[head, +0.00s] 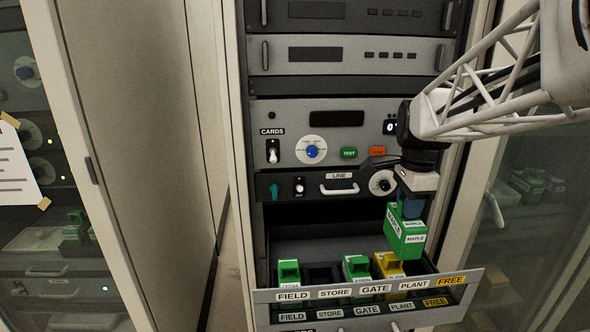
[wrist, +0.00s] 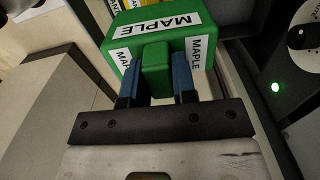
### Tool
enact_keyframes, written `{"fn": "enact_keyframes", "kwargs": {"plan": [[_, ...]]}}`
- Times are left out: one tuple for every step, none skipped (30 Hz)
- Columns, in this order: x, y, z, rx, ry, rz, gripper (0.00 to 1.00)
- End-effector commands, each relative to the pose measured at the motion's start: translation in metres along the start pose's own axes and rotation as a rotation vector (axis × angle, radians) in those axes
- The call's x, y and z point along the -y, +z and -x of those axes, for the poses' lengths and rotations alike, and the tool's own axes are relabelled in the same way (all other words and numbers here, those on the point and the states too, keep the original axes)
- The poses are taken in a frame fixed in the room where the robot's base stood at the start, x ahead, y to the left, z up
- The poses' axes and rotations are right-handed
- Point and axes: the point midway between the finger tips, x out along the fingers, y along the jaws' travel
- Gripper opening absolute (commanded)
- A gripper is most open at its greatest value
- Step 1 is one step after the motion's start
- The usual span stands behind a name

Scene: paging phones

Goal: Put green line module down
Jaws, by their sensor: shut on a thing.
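My gripper (head: 411,206) is shut on a green module (head: 406,241) with white MAPLE labels. In the wrist view, the blue fingers of my gripper (wrist: 157,75) pinch the raised grip of the green MAPLE module (wrist: 120,42) from both sides. The module hangs over the right part of an open drawer (head: 265,296), above and partly behind the yellow module as seen from the head camera. Its underside and any gap to the slots below are hard to tell.
The drawer front reads FIELD, STORE, GATE, PLANT, FREE. Green modules stand behind FIELD (head: 289,272) and GATE (head: 356,267), a yellow module (head: 388,265) near PLANT. The STORE slot looks dark and empty. A panel with a LINE handle (head: 340,190) is above; cabinet doors flank the rack.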

Motion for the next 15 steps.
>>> {"fn": "enact_keyframes", "kwargs": {"plan": [[0.0, -0.009, -0.005, 0.0, 0.001, -0.005, 0.0], [0.0, -0.014, -0.008, 0.0, 0.002, -0.005, 0.0], [0.0, -0.021, -0.011, 0.0, 0.002, -0.005, 0.0], [0.0, -0.025, -0.014, 0.0, 0.001, -0.005, 0.0], [0.0, -0.03, -0.017, 0.0, 0.001, -0.005, 0.0], [-0.001, -0.035, -0.02, 0.0, 0.001, -0.005, 0.0], [-0.001, -0.04, -0.022, 0.0, 0.001, -0.005, 0.0], [-0.001, -0.043, -0.024, 0.0, 0.001, -0.005, 0.0], [-0.002, -0.048, -0.027, 0.0, 0.002, -0.004, 0.0], [-0.002, -0.051, -0.029, 0.0, 0.001, -0.004, 0.0], [-0.003, -0.054, -0.031, 0.0, 0.001, -0.004, 0.0], [-0.003, -0.057, -0.033, 0.0, 0.0, -0.002, 0.0], [-0.003, -0.06, -0.035, 0.0, 0.0, 0.0, 0.0], [-0.004, -0.062, -0.037, 0.0, 0.0, 0.003, 0.0], [-0.004, -0.064, -0.039, 0.0, 0.0, 0.007, 0.0]]}}
